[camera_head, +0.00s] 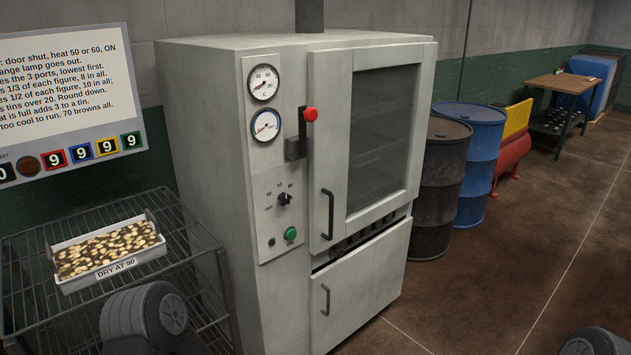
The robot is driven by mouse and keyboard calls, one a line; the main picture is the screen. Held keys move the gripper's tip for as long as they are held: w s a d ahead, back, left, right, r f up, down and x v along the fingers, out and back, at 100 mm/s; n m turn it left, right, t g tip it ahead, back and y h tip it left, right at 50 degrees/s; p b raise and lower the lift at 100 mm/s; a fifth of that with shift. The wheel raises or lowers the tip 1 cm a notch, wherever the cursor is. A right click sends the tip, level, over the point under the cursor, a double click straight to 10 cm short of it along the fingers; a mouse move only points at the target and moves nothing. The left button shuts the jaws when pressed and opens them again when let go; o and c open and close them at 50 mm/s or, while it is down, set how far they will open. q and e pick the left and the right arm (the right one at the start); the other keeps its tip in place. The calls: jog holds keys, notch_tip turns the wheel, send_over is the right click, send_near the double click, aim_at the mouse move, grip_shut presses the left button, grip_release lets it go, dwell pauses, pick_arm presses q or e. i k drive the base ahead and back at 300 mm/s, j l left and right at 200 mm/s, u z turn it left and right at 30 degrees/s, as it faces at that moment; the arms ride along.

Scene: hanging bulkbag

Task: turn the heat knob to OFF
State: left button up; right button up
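The heat knob (284,199) is a small black knob on the light control panel (267,215) at the left of the grey oven's front. Small marks sit around it, with OFF at its lower left and numbers above. It appears turned up and to the right, away from OFF, but it is too small to be sure. A green button (290,234) and a small dark lamp (272,242) are below it. Neither gripper shows; only dark grey parts of my arms show at the bottom left and bottom right corners.
The oven door (375,140) is shut, with a red-balled lever (310,114) beside two gauges (264,83). A white tray (107,262) labelled DRY AT 50 holds pale pieces on a wire rack (190,240).

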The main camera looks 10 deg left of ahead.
aim_at(283, 199)
jog(key=i+l, duration=0.2)
jog(key=l, duration=0.15)
jog(key=i+l+u, duration=0.15)
jog(key=l, duration=0.2)
jog(key=i+l, duration=0.25)
jog(key=i+l+u, duration=0.15)
jog(key=l, duration=0.3)
jog(key=i+l, duration=0.2)
jog(key=l, duration=0.15)
jog(key=i+l+u, duration=0.15)
jog(key=l, duration=0.25)
